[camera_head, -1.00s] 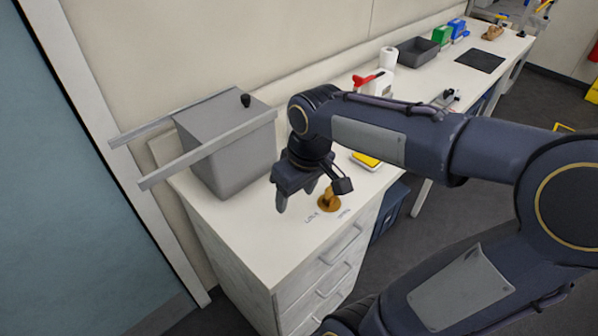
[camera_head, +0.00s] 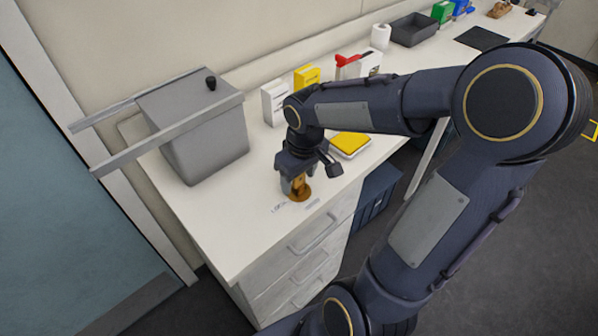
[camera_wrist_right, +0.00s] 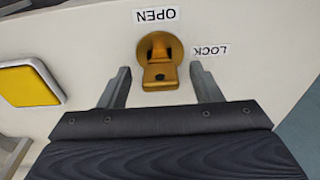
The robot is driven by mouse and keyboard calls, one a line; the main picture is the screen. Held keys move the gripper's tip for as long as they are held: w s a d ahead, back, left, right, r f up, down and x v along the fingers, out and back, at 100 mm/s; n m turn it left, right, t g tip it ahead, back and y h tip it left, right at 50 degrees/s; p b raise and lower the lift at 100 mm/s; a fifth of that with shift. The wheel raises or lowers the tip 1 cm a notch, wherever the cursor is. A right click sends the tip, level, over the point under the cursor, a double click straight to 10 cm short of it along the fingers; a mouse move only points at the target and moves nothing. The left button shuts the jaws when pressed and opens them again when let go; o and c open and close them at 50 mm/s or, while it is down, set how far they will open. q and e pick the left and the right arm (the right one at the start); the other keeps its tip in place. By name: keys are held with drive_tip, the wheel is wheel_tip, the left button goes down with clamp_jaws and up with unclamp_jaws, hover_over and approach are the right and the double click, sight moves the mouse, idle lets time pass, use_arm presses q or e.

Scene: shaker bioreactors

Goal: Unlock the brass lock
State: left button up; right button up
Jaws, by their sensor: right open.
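The brass lock (camera_head: 299,190) sits on the white counter top near its front edge. In the right wrist view the brass lock (camera_wrist_right: 160,62) has a round base and a flat tab pointing toward my gripper. An "OPEN" label (camera_wrist_right: 156,15) and a "LOCK" label (camera_wrist_right: 210,51) lie beside it. My right gripper (camera_head: 292,184) is right at the lock in the head view. In the wrist view my right gripper (camera_wrist_right: 160,85) is open, with one finger on each side of the tab and a gap on both sides. My left gripper is not in view.
A grey box with rails (camera_head: 205,130) stands left on the counter (camera_head: 215,225). A yellow-topped pad (camera_head: 350,144) lies right of my gripper. Cartons (camera_head: 275,103) stand behind. Drawers (camera_head: 300,265) are below the counter front.

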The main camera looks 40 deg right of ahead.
drive_tip(key=c, duration=1.1)
drive_tip(key=shift+s+f, duration=0.1)
drive_tip(key=shift+f, duration=0.2)
